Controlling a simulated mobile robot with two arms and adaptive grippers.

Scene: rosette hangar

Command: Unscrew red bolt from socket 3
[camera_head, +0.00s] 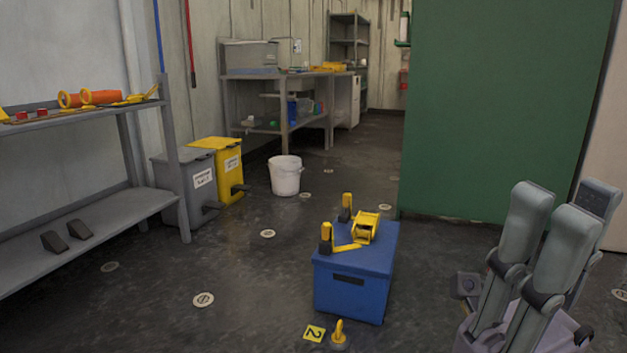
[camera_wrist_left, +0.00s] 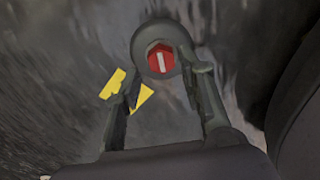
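The red bolt (camera_wrist_left: 160,57) shows in the left wrist view as a red hexagonal head with a white bar, inside a round dark grey socket (camera_wrist_left: 142,36). My left gripper (camera_wrist_left: 159,72) points at it with its two fingers apart, one on each side just below the socket. Whether they touch it I cannot tell. A yellow tag (camera_wrist_left: 114,84) lies partly behind the left finger; its number is not readable. The left gripper and the red bolt are not in the head view. My right gripper (camera_head: 566,208) stands at lower right there, its grey fingers upright, apart and empty.
A blue box (camera_head: 352,285) with yellow parts on top stands on the floor. In front are a yellow tag "2" (camera_head: 314,333) and a yellow eyebolt (camera_head: 339,333). A shelf (camera_head: 95,210) is at left, a white bucket (camera_head: 285,177) further back, a green panel (camera_head: 500,110) at right.

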